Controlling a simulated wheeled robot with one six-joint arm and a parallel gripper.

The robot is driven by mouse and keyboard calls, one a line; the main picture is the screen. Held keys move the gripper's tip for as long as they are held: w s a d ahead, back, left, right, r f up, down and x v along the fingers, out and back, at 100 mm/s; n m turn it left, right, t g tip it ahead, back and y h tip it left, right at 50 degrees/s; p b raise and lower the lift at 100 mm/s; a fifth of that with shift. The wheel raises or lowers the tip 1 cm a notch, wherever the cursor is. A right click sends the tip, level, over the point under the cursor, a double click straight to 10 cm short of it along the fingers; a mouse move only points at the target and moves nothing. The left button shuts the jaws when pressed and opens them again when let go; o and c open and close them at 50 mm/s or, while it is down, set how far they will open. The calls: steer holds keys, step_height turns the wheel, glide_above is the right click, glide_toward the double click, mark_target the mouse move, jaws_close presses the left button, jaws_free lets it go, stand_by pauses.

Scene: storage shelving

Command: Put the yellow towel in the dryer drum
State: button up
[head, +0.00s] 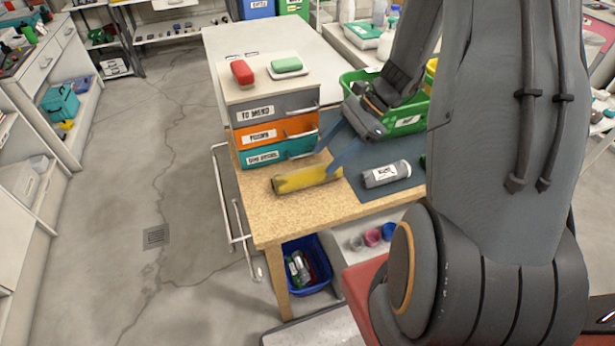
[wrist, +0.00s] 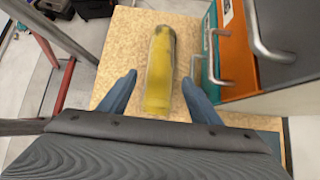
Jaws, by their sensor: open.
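A yellow rolled towel with grey-dark patches (head: 306,179) lies on the wooden table in front of the drawer unit. In the wrist view the yellow towel (wrist: 160,70) lies lengthwise between and ahead of my fingers. My gripper (wrist: 160,85) is open and empty, with one blue finger on either side of the towel's near end. In the head view my gripper (head: 338,150) is above the towel's right part. I cannot tell whether the fingers touch it. No dryer drum can be made out in either view.
A drawer unit (head: 274,128) with grey, orange and teal drawers stands behind the towel, its handles close by. A grey labelled cylinder (head: 386,174) lies on a blue mat to the right. A green crate (head: 405,122) stands behind. A blue bin (head: 306,268) sits below.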

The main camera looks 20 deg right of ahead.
mark_target(313, 169)
steer(key=shift+p+x, duration=1.2)
steer(key=shift+x, duration=2.15)
steer(key=c, duration=1.1)
steer(key=shift+r, duration=0.2)
